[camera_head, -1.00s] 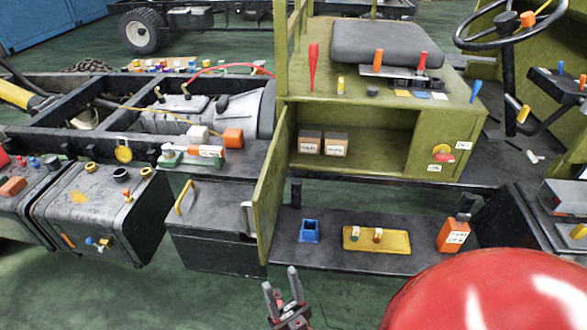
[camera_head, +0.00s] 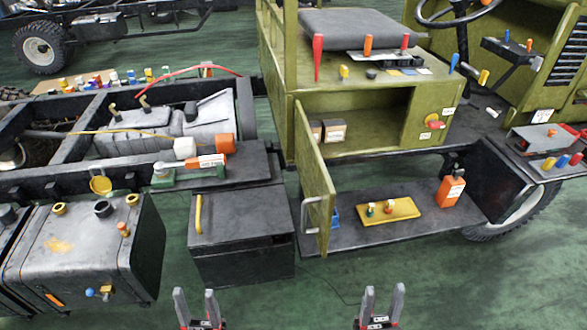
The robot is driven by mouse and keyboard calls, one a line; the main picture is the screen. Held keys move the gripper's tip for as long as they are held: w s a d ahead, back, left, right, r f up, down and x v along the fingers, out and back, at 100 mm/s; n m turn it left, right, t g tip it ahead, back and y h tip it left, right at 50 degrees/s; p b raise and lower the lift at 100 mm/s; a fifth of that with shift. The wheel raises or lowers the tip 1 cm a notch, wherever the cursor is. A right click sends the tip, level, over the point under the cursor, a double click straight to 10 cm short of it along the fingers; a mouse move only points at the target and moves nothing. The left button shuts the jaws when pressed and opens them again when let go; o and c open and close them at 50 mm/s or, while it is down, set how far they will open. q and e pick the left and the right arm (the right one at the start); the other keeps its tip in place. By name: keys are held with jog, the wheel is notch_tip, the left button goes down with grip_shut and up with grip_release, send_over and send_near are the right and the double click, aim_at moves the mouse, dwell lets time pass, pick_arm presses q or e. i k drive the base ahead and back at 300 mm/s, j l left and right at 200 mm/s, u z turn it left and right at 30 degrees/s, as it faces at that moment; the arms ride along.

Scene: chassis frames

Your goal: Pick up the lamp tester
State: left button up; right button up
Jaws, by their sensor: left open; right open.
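No thing here is clearly marked as the lamp tester. An orange upright box with a dark top and a white label (camera_head: 451,192) stands at the right of the low dark step, and its label is too small to read. A yellow plate (camera_head: 402,208) with a small green-topped and a small red-topped piece lies left of it on the step. My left gripper (camera_head: 195,294) is open and empty at the bottom, in front of the black box. My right gripper (camera_head: 383,291) is open and empty at the bottom, in front of the step and apart from everything.
An open green door (camera_head: 314,178) juts out at the step's left end, partly hiding a blue holder (camera_head: 335,217). A black box with a yellow handle (camera_head: 240,245) stands left of it. A grey tank (camera_head: 75,245) is further left. Green floor in front is clear.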

aim_at(449, 191)
jog(key=k+j+z, duration=0.1)
jog(key=z, duration=0.15)
jog(key=i+l+z, duration=0.15)
jog(key=z, duration=0.2)
jog(key=i+l+z, duration=0.1)
jog(key=z, duration=0.3)
jog(key=i+z, duration=0.35)
